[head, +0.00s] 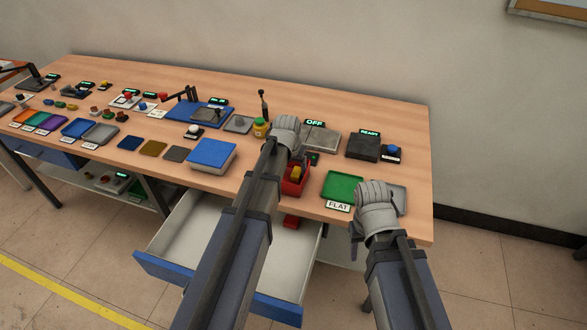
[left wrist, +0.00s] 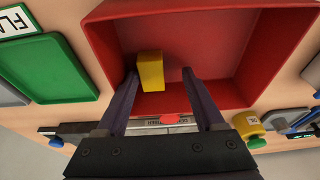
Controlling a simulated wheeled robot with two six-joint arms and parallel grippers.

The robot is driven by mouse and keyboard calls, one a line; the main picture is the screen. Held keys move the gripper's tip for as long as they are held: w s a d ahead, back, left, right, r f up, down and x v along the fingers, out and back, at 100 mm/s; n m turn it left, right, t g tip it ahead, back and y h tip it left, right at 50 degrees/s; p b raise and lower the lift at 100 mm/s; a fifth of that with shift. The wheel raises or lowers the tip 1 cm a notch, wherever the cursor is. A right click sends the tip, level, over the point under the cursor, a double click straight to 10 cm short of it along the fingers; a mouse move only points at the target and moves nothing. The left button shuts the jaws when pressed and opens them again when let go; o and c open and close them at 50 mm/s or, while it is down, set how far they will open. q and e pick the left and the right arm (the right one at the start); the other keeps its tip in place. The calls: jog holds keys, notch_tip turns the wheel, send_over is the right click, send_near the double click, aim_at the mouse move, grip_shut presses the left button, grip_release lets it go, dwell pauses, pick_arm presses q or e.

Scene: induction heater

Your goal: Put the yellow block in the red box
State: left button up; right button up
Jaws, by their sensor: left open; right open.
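The red box (head: 304,186) stands near the table's front edge, partly hidden by my left arm. The yellow block (head: 296,173) shows inside it. In the left wrist view the yellow block (left wrist: 151,71) is tilted within the red box (left wrist: 208,45), close to one finger. I cannot tell whether it touches that finger or rests on the floor. My left gripper (left wrist: 161,72) is open, its fingers pointing into the box. In the head view my left gripper (head: 290,148) is over the box. My right gripper (head: 374,205) is open and empty, by the green tray (head: 342,186).
An open drawer (head: 185,235) juts out below the table front. A blue box (head: 211,154) stands left of my left arm. A READY device (head: 363,147) is at the back right.

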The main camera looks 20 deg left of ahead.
pick_arm(q)
jog(key=shift+r, duration=0.1)
pick_arm(e)
jog(key=shift+r, duration=0.1)
pick_arm(q)
jog(key=p+v, duration=0.7)
jog(key=shift+r+p, duration=0.3)
jog(key=shift+r, duration=0.05)
pick_arm(e)
notch_tip(320, 180, up, 7)
jog(key=shift+r, duration=0.2)
pick_arm(q)
jog(key=shift+s, duration=0.1)
jog(key=shift+s, duration=0.1)
